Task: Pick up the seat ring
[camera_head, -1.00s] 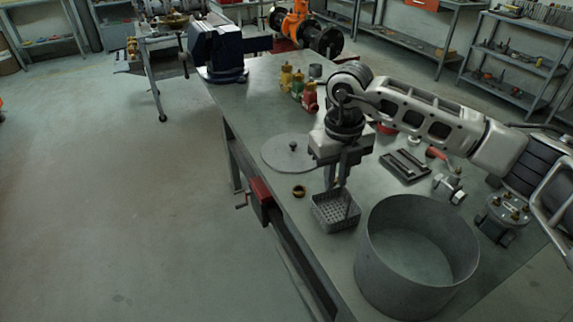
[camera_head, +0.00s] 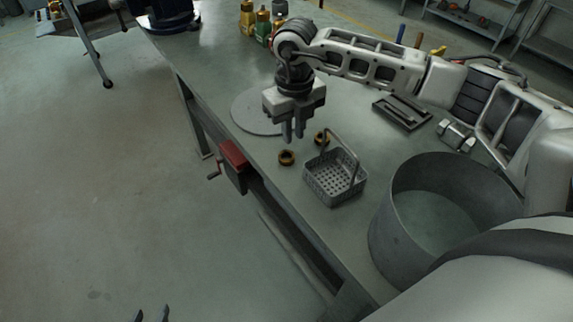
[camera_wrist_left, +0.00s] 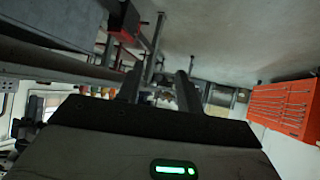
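Two small brass-coloured rings lie on the bench: a near ring (camera_head: 287,158) and a far ring (camera_head: 321,137) close to the basket. I cannot tell which is the seat ring. My right gripper (camera_head: 293,131) points down above the bench, just behind the near ring and left of the far one. Its fingers are slightly apart with nothing between them. My left gripper (camera_head: 151,314) shows only its fingertips at the bottom edge, over the floor. In the left wrist view its fingers (camera_wrist_left: 158,88) are apart and empty.
A perforated basket (camera_head: 335,187) with a raised handle stands right of the rings. A large grey cylinder (camera_head: 400,235) is nearer. A round grey plate (camera_head: 250,112) lies behind the right gripper. A red vise-like part (camera_head: 233,155) sticks out at the bench edge.

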